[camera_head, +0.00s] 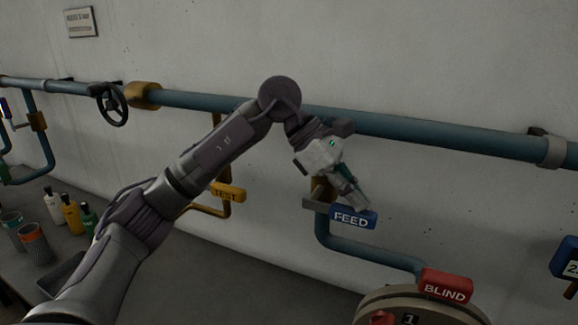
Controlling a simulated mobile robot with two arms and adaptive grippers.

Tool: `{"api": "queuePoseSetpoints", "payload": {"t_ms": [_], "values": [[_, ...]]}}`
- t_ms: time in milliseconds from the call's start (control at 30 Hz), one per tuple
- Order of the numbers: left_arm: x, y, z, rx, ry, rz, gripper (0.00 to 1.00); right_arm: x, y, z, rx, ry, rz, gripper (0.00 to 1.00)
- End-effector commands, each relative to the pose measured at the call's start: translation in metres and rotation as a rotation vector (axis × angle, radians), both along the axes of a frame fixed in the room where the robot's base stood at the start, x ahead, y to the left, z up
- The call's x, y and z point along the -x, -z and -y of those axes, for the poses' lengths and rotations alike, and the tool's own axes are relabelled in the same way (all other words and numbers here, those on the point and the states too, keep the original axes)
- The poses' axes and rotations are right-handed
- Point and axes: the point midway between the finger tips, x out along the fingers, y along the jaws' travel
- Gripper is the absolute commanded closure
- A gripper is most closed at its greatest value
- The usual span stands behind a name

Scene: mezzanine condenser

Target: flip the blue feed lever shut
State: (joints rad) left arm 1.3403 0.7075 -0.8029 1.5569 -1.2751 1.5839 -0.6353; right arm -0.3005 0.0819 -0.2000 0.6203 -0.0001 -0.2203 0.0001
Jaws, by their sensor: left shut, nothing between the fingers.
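The blue feed lever (351,220), lettered FEED, lies across the valve on a teal branch pipe below the main pipe. Its handle points right, sloping slightly down. My left gripper (363,208) is shut and empty, its fingertips pointing down at the right part of the lever's top edge. I cannot tell whether they touch it. The fingers hide a little of the lever's upper right end. My right gripper is not in view.
A yellow TEST lever (228,193) sits left, partly behind my left arm. A red BLIND lever (446,286) is lower right above a round flange (400,300). A black handwheel (112,105) is on the main pipe (420,131). Bottles (70,214) and cups stand lower left.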

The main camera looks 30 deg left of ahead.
Motion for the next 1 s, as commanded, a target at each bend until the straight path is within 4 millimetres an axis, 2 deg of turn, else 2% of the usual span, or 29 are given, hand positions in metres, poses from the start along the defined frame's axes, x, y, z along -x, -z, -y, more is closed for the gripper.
{"api": "queuePoseSetpoints", "payload": {"t_ms": [100,667,767,967,1000], "values": [[0.0,0.005,0.002,-0.004,0.002,-0.005,1.0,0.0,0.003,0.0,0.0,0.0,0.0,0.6],[0.002,0.008,0.002,-0.01,0.006,-0.013,1.0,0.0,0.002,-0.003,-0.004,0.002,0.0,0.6],[0.003,-0.001,0.002,-0.009,0.006,-0.011,1.0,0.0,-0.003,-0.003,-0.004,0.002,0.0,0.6],[0.01,-0.047,0.002,0.0,0.0,0.003,1.0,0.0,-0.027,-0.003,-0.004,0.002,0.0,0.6],[0.009,-0.049,0.002,0.002,-0.001,0.005,1.0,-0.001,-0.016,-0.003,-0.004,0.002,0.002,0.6]]}}
